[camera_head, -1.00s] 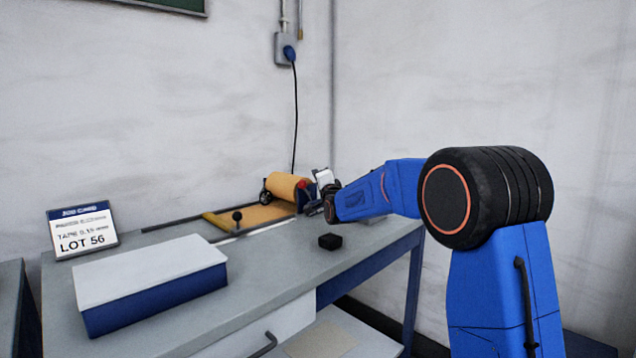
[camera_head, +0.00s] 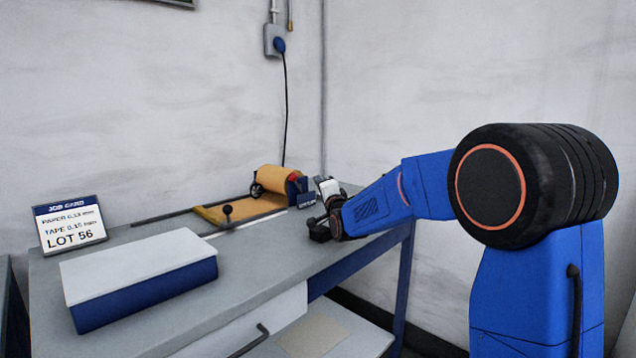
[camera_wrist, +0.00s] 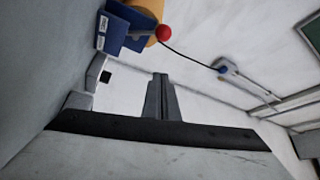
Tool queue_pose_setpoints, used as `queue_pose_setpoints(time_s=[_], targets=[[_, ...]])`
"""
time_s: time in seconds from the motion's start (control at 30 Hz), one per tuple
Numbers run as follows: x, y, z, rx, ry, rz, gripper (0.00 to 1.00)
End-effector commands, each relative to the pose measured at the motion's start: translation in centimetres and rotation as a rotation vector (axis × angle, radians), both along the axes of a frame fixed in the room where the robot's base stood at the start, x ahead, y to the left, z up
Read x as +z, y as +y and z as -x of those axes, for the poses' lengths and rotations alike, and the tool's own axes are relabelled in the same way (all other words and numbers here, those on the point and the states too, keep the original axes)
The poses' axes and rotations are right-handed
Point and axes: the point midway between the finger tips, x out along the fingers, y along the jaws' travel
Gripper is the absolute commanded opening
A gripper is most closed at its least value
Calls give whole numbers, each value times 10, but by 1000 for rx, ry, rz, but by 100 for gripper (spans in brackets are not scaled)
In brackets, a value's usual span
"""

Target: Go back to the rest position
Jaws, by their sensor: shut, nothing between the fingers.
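My gripper (camera_wrist: 161,76) shows in the wrist view as grey fingers close together, with nothing between them. In the head view my arm reaches in from the right, low over the right end of the grey bench (camera_head: 262,262). The fingertips cannot be made out there. Behind the wrist is a copper-coloured roll (camera_head: 276,179) on a dark blue holder (camera_head: 303,189). The roll and its red knob (camera_wrist: 164,33) also show at the top of the wrist view.
A white-topped blue box (camera_head: 140,262) lies at the front left of the bench. A job card (camera_head: 70,225) reading LOT 56 stands behind it. A black-knobbed lever (camera_head: 227,210) is near the roll. A wall socket (camera_head: 275,42) with a hanging cable is above.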

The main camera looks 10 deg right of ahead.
Motion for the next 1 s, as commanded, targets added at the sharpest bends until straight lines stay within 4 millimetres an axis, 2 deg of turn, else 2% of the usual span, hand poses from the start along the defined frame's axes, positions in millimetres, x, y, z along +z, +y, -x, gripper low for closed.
queue_pose_setpoints(time_s=[0.27, 0.37, 0.47, 0.77, 1.0], targets=[[1, -1, 3, -3, 6, 9, 0], [0, -5, 14, -11, 35, 45, 0], [-2, -13, 34, -24, 92, 113, 0], [-30, -41, 128, -33, 328, 393, 0], [-63, -61, 219, 11, 513, 616, 0]])
